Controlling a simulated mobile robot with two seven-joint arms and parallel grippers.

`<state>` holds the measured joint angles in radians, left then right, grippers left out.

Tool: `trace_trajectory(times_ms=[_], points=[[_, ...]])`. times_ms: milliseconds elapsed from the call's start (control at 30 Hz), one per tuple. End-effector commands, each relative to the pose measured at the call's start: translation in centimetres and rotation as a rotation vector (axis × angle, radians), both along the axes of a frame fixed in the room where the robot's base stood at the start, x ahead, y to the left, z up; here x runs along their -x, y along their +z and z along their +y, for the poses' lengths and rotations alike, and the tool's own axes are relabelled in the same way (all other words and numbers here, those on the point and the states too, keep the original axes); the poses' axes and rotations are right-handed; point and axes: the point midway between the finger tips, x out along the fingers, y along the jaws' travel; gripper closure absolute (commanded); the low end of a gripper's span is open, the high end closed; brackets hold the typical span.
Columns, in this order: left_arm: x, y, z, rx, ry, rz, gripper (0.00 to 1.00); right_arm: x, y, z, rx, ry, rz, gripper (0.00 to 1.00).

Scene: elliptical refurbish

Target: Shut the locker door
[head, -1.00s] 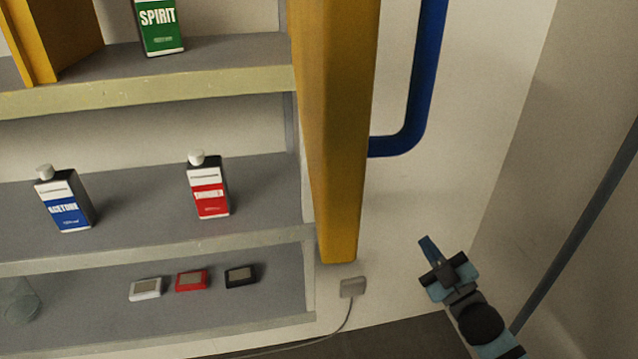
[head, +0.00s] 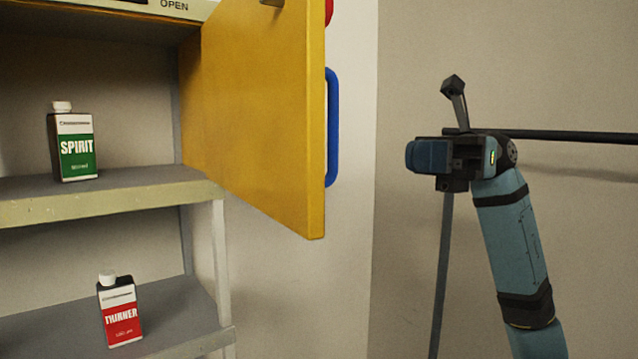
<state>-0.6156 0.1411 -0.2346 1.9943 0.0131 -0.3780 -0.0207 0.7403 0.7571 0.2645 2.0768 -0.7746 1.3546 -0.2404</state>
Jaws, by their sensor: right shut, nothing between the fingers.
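The yellow locker door (head: 265,115) stands open, swung out from the right side of the locker, with its inner face in view. A blue bar handle (head: 332,128) shows beyond the door's free edge. My right gripper (head: 420,156) is shut and empty. It is to the right of the door and handle in the picture, apart from both, with its fingers toward the left. My left gripper is out of view.
Inside the locker, a green SPIRIT bottle (head: 75,147) stands on the upper shelf (head: 110,205) and a red THINNER bottle (head: 119,312) on the lower one. A dark horizontal rail (head: 580,136) runs along the right wall, behind my arm.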

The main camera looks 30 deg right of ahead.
Motion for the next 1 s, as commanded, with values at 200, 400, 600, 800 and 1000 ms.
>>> trace_trajectory(times_ms=[200,400,600,800,1000], points=[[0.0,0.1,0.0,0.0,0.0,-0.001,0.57,0.8,0.5,0.1,0.056,-0.023,-0.053,1.0],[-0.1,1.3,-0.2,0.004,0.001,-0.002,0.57,0.8,0.7,3.2,0.054,-0.02,-0.053,1.0],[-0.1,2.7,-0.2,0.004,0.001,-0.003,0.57,0.7,0.8,7.6,0.053,-0.018,-0.053,1.0],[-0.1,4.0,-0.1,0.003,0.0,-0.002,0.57,0.7,0.8,11.3,0.051,-0.02,-0.051,1.0],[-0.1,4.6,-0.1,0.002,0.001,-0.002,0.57,0.6,0.5,13.3,0.052,-0.021,-0.05,1.0]])
